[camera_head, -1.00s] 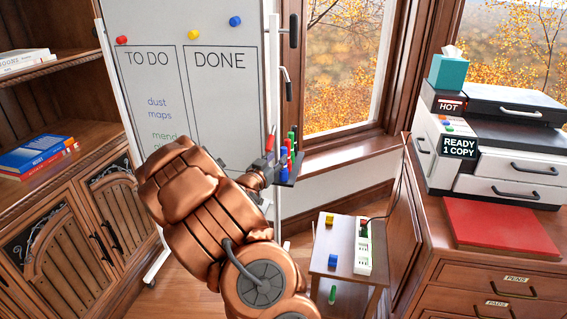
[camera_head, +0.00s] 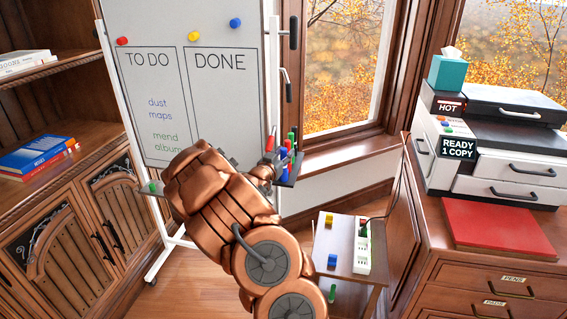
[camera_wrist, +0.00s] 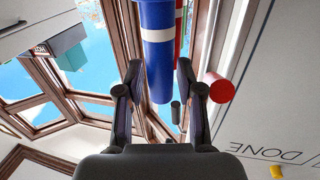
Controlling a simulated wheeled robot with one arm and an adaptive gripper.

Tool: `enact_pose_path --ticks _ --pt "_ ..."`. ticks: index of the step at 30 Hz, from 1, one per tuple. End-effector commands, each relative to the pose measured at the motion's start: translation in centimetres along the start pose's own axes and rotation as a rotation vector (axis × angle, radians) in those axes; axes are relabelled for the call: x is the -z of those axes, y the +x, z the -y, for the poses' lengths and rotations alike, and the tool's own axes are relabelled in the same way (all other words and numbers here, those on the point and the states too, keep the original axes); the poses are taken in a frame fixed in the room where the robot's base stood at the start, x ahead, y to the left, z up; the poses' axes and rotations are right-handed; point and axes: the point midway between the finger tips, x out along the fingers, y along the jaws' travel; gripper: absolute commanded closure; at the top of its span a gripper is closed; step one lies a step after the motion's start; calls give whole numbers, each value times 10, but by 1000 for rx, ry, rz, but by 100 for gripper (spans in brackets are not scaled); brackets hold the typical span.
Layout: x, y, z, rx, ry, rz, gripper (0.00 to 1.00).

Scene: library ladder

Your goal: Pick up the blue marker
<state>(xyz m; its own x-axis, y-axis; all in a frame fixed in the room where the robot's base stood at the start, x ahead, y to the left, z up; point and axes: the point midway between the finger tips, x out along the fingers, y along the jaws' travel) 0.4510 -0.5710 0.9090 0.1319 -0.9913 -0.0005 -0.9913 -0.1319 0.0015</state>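The blue marker (camera_head: 284,156) stands upright among markers at the right end of the whiteboard's tray (camera_head: 291,175). In the wrist view, which is upside down, the blue marker (camera_wrist: 158,45) with a white band is large and lies between the two fingers. My gripper (camera_wrist: 157,75) is open, one finger on each side of it; I cannot tell whether either touches. A red marker (camera_wrist: 180,35) shows behind it. In the head view my gripper (camera_head: 268,168) is at the tray's left side, partly hidden by my arm. A green marker (camera_head: 292,139) stands close by.
The whiteboard (camera_head: 225,115) with round magnets stands behind the tray. A small table (camera_head: 344,246) with blocks is below to the right. A wooden cabinet with a printer (camera_head: 490,140) is at the right, bookshelves at the left.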

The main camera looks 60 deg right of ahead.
Motion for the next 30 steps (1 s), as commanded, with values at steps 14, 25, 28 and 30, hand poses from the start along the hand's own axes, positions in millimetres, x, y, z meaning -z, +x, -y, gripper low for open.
enact_pose_path --ticks 14,25,28,30 --pt "0 0 0 0 1 0 98" --pt "10 0 0 -1 4 -2 98" --pt "21 0 0 -1 4 -3 98" --pt "32 0 0 -1 5 -4 98"
